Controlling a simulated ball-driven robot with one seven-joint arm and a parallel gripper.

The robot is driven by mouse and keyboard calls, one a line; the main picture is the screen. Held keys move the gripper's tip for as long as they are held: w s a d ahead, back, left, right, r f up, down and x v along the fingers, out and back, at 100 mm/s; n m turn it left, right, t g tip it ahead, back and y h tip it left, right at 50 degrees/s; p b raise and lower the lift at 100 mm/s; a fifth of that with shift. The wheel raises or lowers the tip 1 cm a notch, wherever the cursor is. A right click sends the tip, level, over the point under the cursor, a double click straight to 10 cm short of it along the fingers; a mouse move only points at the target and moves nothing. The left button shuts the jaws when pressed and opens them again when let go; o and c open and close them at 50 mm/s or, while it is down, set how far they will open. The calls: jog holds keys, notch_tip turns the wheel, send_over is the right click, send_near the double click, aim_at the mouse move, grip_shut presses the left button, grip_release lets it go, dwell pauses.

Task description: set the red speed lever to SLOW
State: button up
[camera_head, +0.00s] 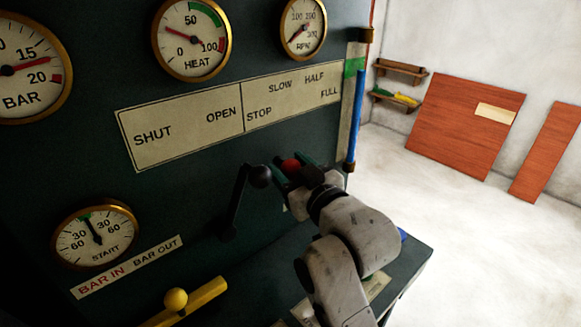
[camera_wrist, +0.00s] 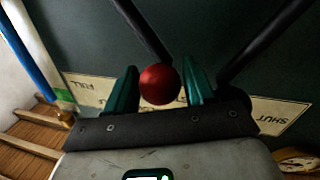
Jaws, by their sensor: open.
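The red ball knob (camera_head: 291,165) of the speed lever shows between the fingers of my gripper (camera_head: 289,172). In the wrist view the red knob (camera_wrist: 160,84) sits between two teal fingers with small gaps beside it, and its dark shaft runs up to the upper left. My gripper (camera_wrist: 161,88) is open around the knob. The label plate (camera_head: 240,120) above reads STOP, SLOW, HALF and FULL on its right half. The lever's shaft is hidden behind my gripper in the head view, so I cannot tell exactly which mark it points to.
A black-knobbed lever (camera_head: 260,177) stands close on the left of my gripper. A vertical blue rod (camera_head: 355,120) is at the panel's right edge. Several gauges line the panel's top. A yellow handle (camera_head: 190,304) is at lower left. Open floor lies right.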

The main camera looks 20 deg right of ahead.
jog(key=shift+c, duration=0.4)
grip_shut()
jog(key=shift+r, duration=0.1)
jog(key=shift+d+r+p, duration=0.2)
jog(key=shift+r+p, duration=0.05)
jog(key=shift+p, duration=0.25)
jog(key=d+m+p, duration=0.1)
jog(key=p, duration=0.1)
jog(key=w+d+r+m+p, duration=0.1)
jog(key=d+m+p, duration=0.1)
jog(key=d+r+m+g+p, duration=0.1)
jog(key=d+p, duration=0.1)
jog(key=shift+w+m, duration=0.4)
